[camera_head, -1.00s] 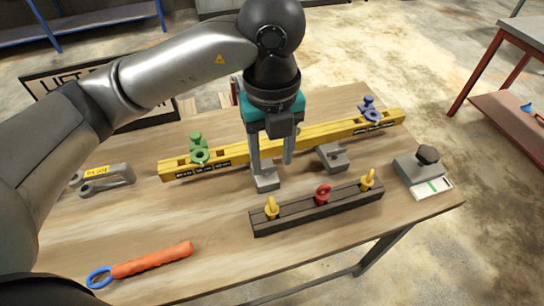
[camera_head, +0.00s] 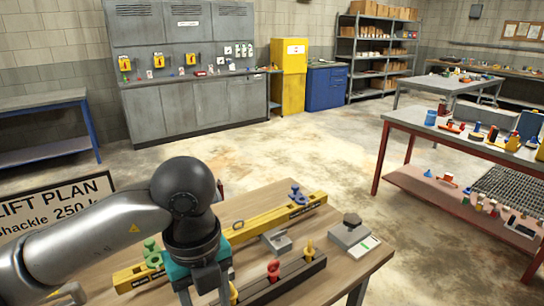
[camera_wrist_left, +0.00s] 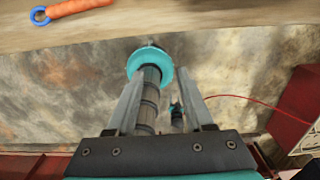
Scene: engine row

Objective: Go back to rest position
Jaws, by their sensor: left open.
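My left arm comes in from the left in the head view. Its gripper (camera_head: 205,290) points down in front of the yellow beam (camera_head: 268,221), with its tips cut off by the bottom edge. In the left wrist view the two fingers (camera_wrist_left: 160,88) stand apart with nothing gripped between them. Behind them show a teal disc and a ribbed column, probably parts of my own body, and floor. My right gripper is in neither view.
The wooden table (camera_head: 345,262) carries a green shackle (camera_head: 152,254), a blue shackle (camera_head: 298,193), a dark block with eyebolts (camera_head: 292,280) and a grey block (camera_head: 350,232). An orange sling (camera_wrist_left: 78,7) lies near its edge. A red-framed bench (camera_head: 440,190) stands right. Floor between is open.

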